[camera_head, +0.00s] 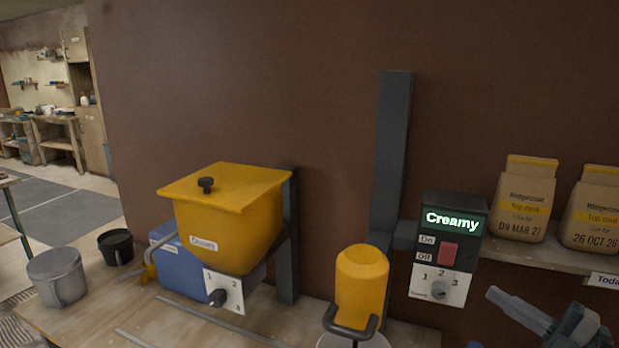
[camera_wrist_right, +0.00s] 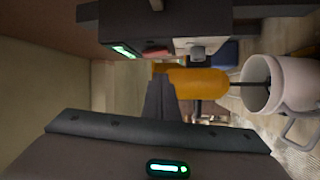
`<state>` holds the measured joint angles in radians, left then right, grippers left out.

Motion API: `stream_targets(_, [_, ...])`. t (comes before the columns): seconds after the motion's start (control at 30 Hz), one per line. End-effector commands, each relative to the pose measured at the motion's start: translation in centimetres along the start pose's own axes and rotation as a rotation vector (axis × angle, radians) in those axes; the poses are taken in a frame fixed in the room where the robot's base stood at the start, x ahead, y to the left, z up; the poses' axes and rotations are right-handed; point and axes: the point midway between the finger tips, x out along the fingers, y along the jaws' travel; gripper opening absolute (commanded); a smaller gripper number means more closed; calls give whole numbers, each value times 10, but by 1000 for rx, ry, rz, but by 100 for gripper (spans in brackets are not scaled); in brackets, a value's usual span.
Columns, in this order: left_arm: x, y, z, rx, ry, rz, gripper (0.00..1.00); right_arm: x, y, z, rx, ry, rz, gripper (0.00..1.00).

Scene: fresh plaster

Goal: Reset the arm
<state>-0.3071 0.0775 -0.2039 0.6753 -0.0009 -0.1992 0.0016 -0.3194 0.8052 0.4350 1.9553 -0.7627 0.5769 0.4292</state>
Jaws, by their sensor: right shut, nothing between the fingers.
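My right gripper (camera_head: 495,294) is at the lower right of the head view, its shut fingers pointing left, just right of the control box (camera_head: 455,217). In the wrist view its dark fingers (camera_wrist_right: 160,92) are together and empty, apart from the box. The box has a lit display reading "Creamy", a red on/off switch (camera_head: 448,254) and a grey dial (camera_head: 438,290). The yellow mixer motor (camera_head: 361,285) is left of the box; it also shows in the wrist view (camera_wrist_right: 195,82). My left gripper is not in view.
A white bucket (camera_wrist_right: 292,87) stands under the mixer with a shaft in it. A yellow hopper (camera_head: 225,225), a grey jug (camera_head: 58,278) and a black cup (camera_head: 116,246) are on the left of the bench. Paper bags (camera_head: 524,200) stand on a shelf (camera_head: 535,255) above my right gripper.

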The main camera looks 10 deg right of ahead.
Motion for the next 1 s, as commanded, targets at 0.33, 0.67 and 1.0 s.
stream_targets(0.33, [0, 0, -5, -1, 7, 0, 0, -14, -64, 18, 331, -428, 227, 0])
stream_targets(0.67, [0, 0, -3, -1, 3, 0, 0, -62, -187, 0, 696, -899, 182, 0])
stream_targets(1.0, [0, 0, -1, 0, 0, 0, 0, -116, -326, -111, 1054, -1298, -151, 0])
